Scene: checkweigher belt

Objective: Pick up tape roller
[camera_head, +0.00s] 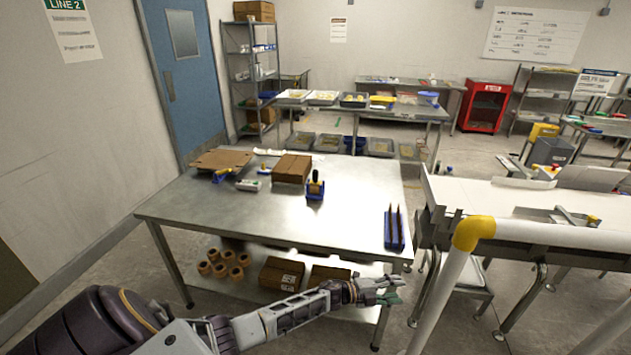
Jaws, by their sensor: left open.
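What looks like the tape roller (315,188), a small blue tool with an upright yellow and dark part, stands on the metal table (260,222), right of the middle. My left arm comes in low from the left. Its gripper (388,287) is open and empty in front of the table's near right corner, close to the lower shelf in the picture. It is well apart from the tape roller, nearer to me and to its right. My right gripper is not in view.
A cardboard box (292,169), a flat brown stack (222,159), a second blue item (222,175) and a small white device (248,185) lie behind. A blue holder (394,230) stands at the right edge. The table's front left is clear. A yellow-elbowed rail (474,232) is at right.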

